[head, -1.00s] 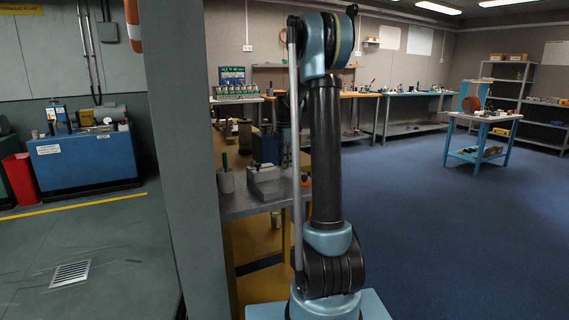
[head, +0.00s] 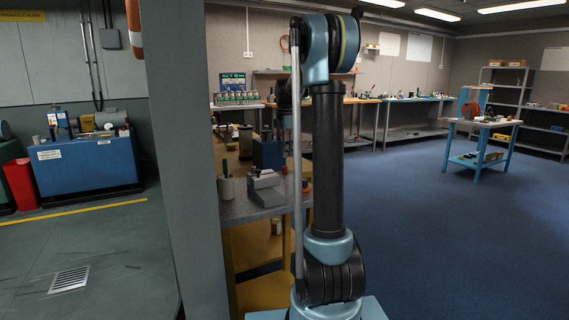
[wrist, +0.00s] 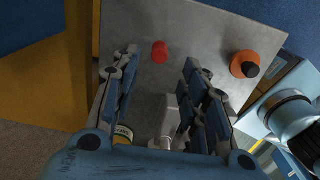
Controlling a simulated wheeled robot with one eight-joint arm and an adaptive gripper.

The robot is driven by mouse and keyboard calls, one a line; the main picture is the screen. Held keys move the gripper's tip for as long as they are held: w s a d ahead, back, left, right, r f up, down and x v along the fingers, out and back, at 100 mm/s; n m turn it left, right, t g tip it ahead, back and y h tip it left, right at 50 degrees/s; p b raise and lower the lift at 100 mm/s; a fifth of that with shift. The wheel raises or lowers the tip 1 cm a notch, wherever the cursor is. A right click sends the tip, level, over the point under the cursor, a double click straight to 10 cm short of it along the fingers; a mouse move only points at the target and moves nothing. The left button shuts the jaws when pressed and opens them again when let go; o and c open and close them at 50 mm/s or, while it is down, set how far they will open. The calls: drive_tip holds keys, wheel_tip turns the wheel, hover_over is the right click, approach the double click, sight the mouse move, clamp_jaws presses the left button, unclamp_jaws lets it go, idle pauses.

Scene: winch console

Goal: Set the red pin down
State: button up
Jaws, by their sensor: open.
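The red pin (wrist: 159,52) shows as a short red cylinder on the grey table top (wrist: 215,25) in the wrist view. In the head view a small red spot near the table's far right edge, partly behind my arm, may be the same pin. My gripper (wrist: 160,60) is open, with one jaw on each side of the pin in the picture. The jaws do not appear to touch it, and their height above the table is hard to judge. In the head view my gripper is largely hidden behind my arm.
An orange disc with a black knob (wrist: 245,65) lies right of the pin. A grey metal block (head: 264,188) and a grey cup (head: 226,187) stand on the table (head: 245,210). A grey pillar (head: 185,150) rises just left.

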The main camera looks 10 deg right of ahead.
wheel_tip(320, 180, up, 4)
drive_tip(key=s+f+m, duration=0.2)
drive_tip(key=s+m, duration=0.2)
drive_tip(key=s, duration=0.5)
drive_tip(key=s+f+m+t, duration=0.1)
drive_tip(key=s+m, duration=0.2)
drive_tip(key=s, duration=0.5)
drive_tip(key=s+f+m, duration=0.2)
drive_tip(key=s+m, duration=0.2)
drive_tip(key=s, duration=0.5)
drive_tip(key=s+f+m+t, duration=0.1)
drive_tip(key=s+f+m, duration=0.9)
drive_tip(key=s+f, duration=0.7)
drive_tip(key=shift+s, duration=0.55)
drive_tip(key=shift+w+f, duration=0.15)
drive_tip(key=shift+w, duration=0.3)
